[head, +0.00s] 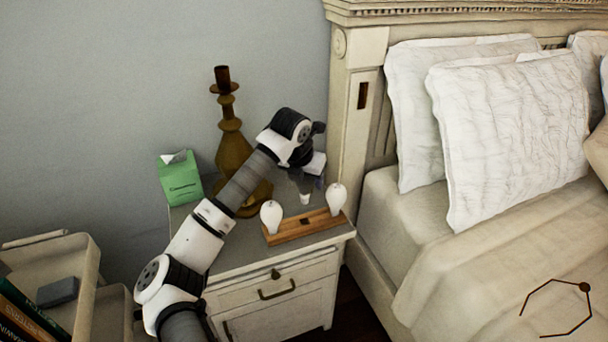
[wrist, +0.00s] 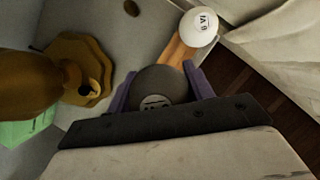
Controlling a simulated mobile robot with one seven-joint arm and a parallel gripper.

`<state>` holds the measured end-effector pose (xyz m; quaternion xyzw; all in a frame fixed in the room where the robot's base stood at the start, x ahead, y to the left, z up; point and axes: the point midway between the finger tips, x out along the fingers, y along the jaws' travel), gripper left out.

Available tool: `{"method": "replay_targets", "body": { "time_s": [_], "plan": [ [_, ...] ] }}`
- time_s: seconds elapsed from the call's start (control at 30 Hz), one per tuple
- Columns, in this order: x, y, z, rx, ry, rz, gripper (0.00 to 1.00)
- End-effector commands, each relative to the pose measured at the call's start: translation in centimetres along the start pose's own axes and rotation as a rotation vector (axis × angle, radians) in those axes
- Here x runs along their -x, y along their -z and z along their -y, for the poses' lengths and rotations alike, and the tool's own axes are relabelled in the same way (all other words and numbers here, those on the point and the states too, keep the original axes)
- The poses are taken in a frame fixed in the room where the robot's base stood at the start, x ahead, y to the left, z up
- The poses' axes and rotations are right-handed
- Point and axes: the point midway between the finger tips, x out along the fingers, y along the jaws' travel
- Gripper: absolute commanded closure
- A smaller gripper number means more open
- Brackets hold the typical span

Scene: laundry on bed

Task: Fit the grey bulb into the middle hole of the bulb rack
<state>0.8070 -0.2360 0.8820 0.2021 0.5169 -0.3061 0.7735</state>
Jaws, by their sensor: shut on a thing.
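The bulb rack (head: 290,232) is a wooden bar on the nightstand. White bulbs stand in its left end (head: 271,217) and right end (head: 336,198); the dark middle hole (head: 305,221) between them is empty. My gripper (head: 306,184) is shut on the grey bulb, just above and behind the rack's middle. In the wrist view the grey bulb's dark round top (wrist: 160,84) sits between the purple fingers. In the head view the gripper hides most of the bulb; its pale lower end (head: 305,199) points down. The rack (wrist: 177,53) and one white bulb (wrist: 199,27) show beyond it.
A brown bottle-shaped ornament (head: 231,150) stands close behind my arm, left of the gripper. A green tissue box (head: 180,180) is further left. The bed's headboard post (head: 350,110) rises right of the nightstand (head: 230,262). A shelf cart (head: 60,255) is at lower left.

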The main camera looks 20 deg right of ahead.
Motion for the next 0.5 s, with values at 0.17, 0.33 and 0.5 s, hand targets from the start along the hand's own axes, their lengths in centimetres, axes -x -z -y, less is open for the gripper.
{"method": "replay_targets", "body": {
  "time_s": [0.17, 0.33, 0.5],
  "plan": [
    [0.0, 0.0, 0.0, 0.0, 0.0, 0.0, 0.7],
    [-0.1, 0.0, -0.1, -0.001, -0.001, 0.004, 0.7],
    [-1.0, 0.4, 0.0, 0.0, 0.002, 0.005, 0.7]
  ]
}}
